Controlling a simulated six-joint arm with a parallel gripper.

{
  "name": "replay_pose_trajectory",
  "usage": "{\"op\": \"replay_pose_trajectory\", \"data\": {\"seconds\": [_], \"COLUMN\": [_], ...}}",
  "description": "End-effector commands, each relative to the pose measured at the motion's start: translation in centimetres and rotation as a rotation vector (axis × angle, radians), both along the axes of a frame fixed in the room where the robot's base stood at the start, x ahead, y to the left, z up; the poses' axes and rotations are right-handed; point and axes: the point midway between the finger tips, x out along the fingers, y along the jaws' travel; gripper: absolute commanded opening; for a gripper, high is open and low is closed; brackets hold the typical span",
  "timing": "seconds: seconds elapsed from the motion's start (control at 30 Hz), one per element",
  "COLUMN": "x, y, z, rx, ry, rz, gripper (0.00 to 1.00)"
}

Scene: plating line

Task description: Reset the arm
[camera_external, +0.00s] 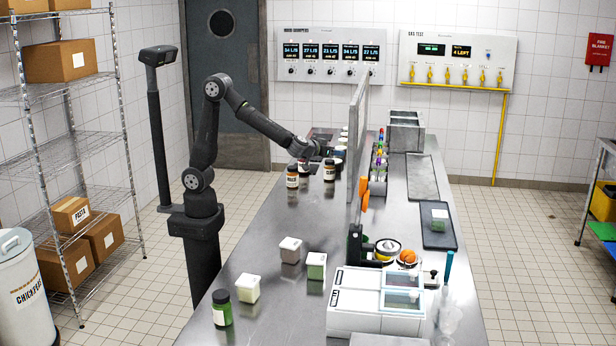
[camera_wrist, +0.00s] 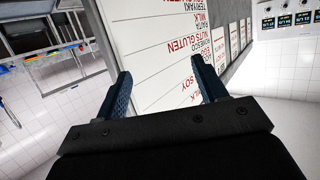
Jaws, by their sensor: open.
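My gripper (camera_external: 318,148) is at the end of my outstretched arm, over the far part of the steel counter (camera_external: 255,262), near several jars and left of the upright divider panel. In the wrist view my gripper (camera_wrist: 160,90) has its two dark blue fingers spread apart, with nothing between them. Beyond the fingers is a white board (camera_wrist: 165,45) with red and black lettering, including "NUTS GLUTEN". In the external view the fingertips are small and partly hidden among the jars.
Jars with orange-and-white labels (camera_external: 292,176) and (camera_external: 329,170) stand close below my gripper. The divider panel (camera_external: 357,135) rises just right of it. White-lidded tubs (camera_external: 290,250) and a green jar (camera_external: 222,308) stand nearer. A wire shelf (camera_external: 75,145) is at left. The middle left counter is clear.

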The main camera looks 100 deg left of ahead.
Motion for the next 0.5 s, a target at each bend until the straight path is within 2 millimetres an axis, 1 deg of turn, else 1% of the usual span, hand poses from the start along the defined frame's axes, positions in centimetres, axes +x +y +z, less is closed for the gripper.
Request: {"op": "replay_pose_trajectory", "data": {"seconds": [0.03, 0.23, 0.5], "x": [0.4, 1.6, 3.5], "y": [-1.1, -4.9, -9.9], "z": [0.1, 0.7, 0.7], "rx": [-0.001, 0.0, 0.0], "ry": [-0.001, -0.002, -0.002], "rz": [-0.026, -0.114, -0.243], "gripper": [0.65, 0.65, 0.65]}}
